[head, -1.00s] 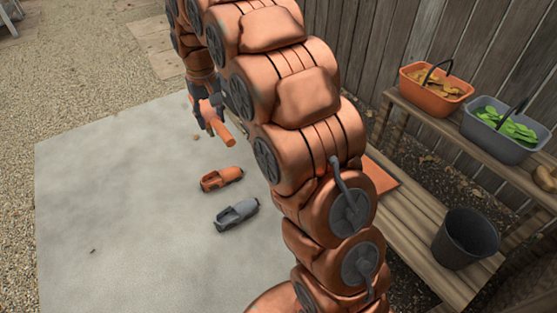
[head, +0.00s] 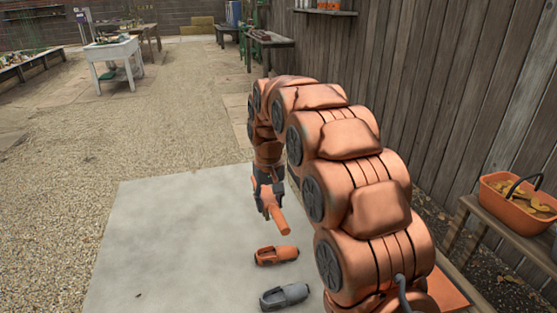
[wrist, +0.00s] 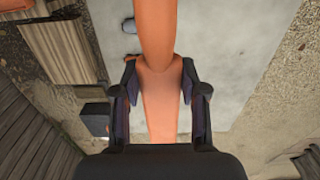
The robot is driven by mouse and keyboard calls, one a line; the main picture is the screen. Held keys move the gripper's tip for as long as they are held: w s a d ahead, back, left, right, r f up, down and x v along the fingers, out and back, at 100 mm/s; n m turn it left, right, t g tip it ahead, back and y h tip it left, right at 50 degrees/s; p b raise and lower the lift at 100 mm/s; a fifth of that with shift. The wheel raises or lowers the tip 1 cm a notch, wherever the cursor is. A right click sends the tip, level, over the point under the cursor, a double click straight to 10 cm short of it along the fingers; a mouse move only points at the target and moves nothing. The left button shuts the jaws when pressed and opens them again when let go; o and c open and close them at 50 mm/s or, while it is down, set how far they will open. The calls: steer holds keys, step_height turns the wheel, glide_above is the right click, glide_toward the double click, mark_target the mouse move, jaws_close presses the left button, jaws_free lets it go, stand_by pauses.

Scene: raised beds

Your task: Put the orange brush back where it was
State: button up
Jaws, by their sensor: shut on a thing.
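My gripper (head: 268,196) is shut on the orange brush (head: 280,220) and holds it in the air over the pale slab. In the head view one orange end sticks out below the fingers, tilted down to the right. In the wrist view the brush (wrist: 155,30) runs lengthwise between both fingers (wrist: 159,88) and out past the top edge. Its bristles do not show, and the fingers hide part of it.
An orange tool (head: 277,255) and a grey tool (head: 284,296) lie on the concrete slab (head: 170,240). An orange basket (head: 517,204) stands on a wooden bench by the fence. A white table (head: 113,52) and a dark bench (head: 268,42) stand far back. Open gravel lies left.

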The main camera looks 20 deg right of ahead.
steer(key=shift+s+r+p, duration=0.25)
steer(key=shift+r+p, duration=0.75)
steer(key=shift+p, duration=1.3)
steer(key=shift+s+r+p, duration=0.25)
steer(key=shift+r+p, duration=0.75)
steer(key=shift+p, duration=1.3)
steer(key=s+r+p, duration=0.1)
steer(key=p, duration=0.4)
steer(key=shift+s+r, duration=0.1)
steer(key=shift+r, duration=0.2)
steer(key=shift+s+p, duration=0.2)
steer(key=shift+p, duration=0.6)
steer(key=shift+s, duration=0.15)
